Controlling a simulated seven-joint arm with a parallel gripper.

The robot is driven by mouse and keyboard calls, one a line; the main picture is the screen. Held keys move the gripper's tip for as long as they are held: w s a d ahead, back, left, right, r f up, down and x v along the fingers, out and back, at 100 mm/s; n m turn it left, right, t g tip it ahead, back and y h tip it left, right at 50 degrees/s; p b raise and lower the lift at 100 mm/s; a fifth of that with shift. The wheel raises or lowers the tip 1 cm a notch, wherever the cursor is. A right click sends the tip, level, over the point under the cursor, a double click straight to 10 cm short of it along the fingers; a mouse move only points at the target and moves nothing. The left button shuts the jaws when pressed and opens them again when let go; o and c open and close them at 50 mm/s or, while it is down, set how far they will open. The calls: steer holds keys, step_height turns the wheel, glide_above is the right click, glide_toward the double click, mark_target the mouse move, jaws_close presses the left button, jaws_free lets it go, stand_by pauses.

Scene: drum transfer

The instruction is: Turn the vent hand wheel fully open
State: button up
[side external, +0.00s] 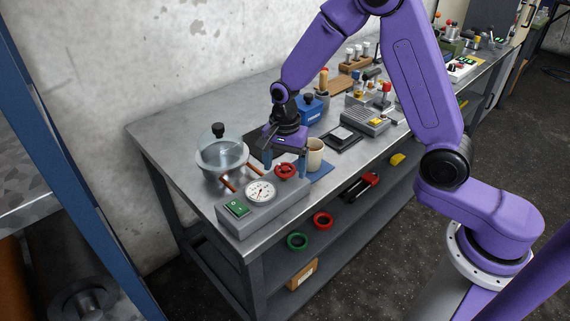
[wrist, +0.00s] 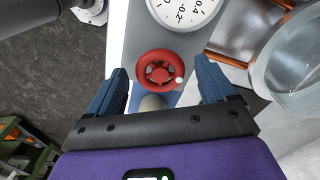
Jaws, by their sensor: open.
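The vent hand wheel (side external: 285,171) is a small red wheel at the right end of a grey box with a round gauge. In the wrist view the red wheel (wrist: 159,70) lies beyond my fingertips, roughly centred between them, with a pale knob at its right edge. My gripper (side external: 285,162) points down by the box, just behind and above the wheel. In the wrist view my gripper (wrist: 160,75) is open and empty, its blue fingers wide apart. I cannot tell how far the wheel is turned.
The gauge (side external: 261,191) and a green switch (side external: 236,208) share the box. A glass-lidded vessel (side external: 222,155) with copper pipes stands behind it. A beige mug (side external: 314,155) stands close to the gripper on the right. A blue box (side external: 310,110) is farther back.

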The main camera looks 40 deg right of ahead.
steer(key=shift+f, duration=0.1)
steer(key=c, duration=1.1)
steer(key=shift+o, duration=0.2)
steer(key=shift+n, duration=0.4)
steer(key=n, duration=0.3)
steer(key=shift+n, duration=0.4)
steer(key=n, duration=0.4)
steer(key=shift+n, duration=0.3)
steer(key=n, duration=0.4)
steer(key=shift+n, duration=2.1)
